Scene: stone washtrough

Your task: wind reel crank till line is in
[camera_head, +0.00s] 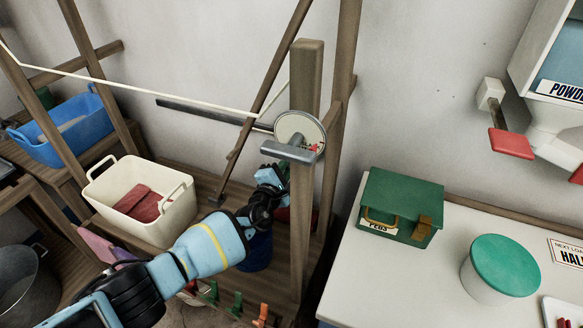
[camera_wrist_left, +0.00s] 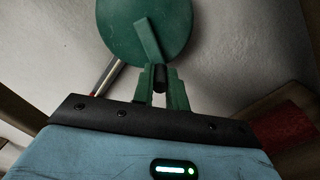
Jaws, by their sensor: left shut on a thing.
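In the left wrist view the reel shows as a green disc (camera_wrist_left: 125,25) with a short green crank arm (camera_wrist_left: 148,38) ending in a dark knob (camera_wrist_left: 160,76). My right gripper is out of view.
A cream tub (camera_head: 112,205) with red cloth stands left of the post, and a blue tub (camera_head: 72,128) farther left. A green box (camera_head: 398,205) and a green-lidded tub (camera_head: 500,268) stand on the white table at right. Wooden poles flank the reel.

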